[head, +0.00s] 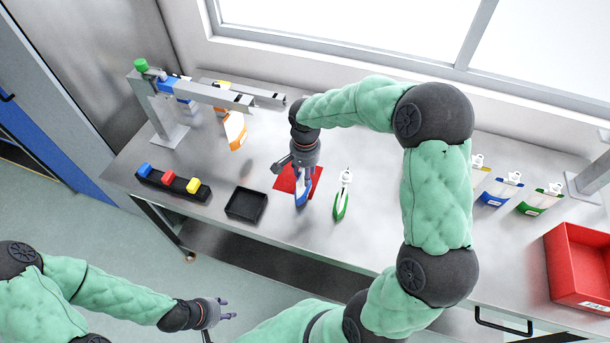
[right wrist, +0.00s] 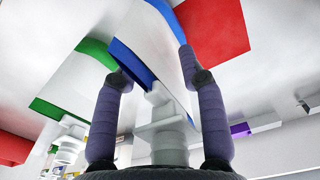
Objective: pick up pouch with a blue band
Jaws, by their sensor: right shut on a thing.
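A white pouch with a blue band (head: 302,197) is at the red mat (head: 283,181) on the metal table. My right gripper (head: 304,174) is above it, shut on its upper spout end. In the right wrist view the same pouch (right wrist: 148,42) shows between the two fingers, with its white spout toward me. I cannot tell whether it touches the mat. My left gripper (head: 226,310) is empty, with fingers apart, low in front of the table.
A green-banded pouch (head: 342,201) is just right of the held one. A black tray (head: 246,204) and a button box (head: 173,185) are to the left. An orange-banded pouch (head: 235,131) is under the metal rail (head: 210,95). A red bin (head: 580,265) is at far right.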

